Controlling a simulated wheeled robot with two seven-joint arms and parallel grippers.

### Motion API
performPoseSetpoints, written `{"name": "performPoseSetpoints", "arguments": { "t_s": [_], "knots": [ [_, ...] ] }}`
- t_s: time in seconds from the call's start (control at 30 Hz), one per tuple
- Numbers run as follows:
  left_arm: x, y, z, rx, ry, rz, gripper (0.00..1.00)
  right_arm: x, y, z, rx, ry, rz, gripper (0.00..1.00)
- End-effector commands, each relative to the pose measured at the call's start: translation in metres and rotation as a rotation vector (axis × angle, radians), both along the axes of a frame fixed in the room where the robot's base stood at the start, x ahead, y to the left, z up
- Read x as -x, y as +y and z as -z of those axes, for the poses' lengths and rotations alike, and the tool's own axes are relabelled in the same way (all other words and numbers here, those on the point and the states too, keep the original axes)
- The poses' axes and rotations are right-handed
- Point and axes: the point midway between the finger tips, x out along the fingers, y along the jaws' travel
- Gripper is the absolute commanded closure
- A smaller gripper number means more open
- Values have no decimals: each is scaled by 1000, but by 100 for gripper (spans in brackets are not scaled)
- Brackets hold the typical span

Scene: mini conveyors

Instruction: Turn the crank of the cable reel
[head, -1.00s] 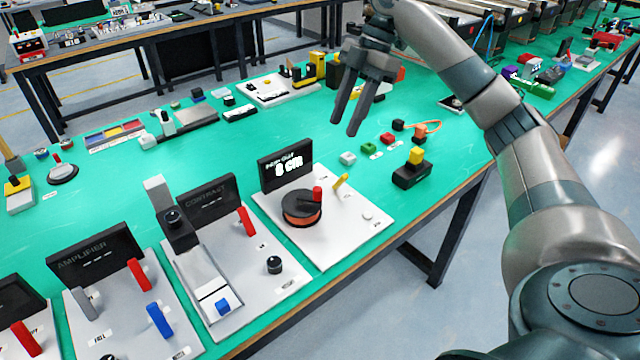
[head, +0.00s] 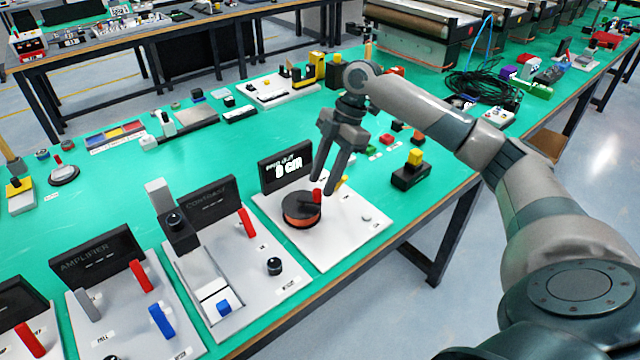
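The cable reel (head: 300,212) is a round drum with orange cable and a dark top, on a white panel (head: 345,240) at the table's middle. Its red crank knob (head: 317,196) stands up at the drum's right rim. A black display (head: 286,166) behind it reads what looks like 0 cm. My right gripper (head: 326,188) points down over the reel, its two fingers apart, with the tips close to the red knob. I cannot tell whether they touch it. A yellow lever on the panel is partly hidden behind the fingers. My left gripper is not in view.
A contrast panel (head: 262,287) with a red lever and black knob stands left of the reel, and an amplifier panel (head: 110,310) further left. A black block with a yellow top (head: 408,176) and small coloured blocks lie right and behind.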

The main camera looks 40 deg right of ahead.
Motion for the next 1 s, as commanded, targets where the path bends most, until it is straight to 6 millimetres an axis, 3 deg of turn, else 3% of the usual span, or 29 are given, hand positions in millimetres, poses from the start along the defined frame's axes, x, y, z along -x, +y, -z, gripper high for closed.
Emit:
{"name": "performPoseSetpoints", "arguments": {
  "t_s": [0.23,0.6,0.77,1.0],
  "knots": [
    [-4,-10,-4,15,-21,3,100,0,9,21,-1,0,0,63],
    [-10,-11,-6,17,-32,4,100,-1,10,25,0,0,0,63],
    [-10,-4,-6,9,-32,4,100,-1,10,25,0,0,0,99],
    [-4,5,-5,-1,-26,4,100,0,10,24,0,0,3,100]
  ]
}}
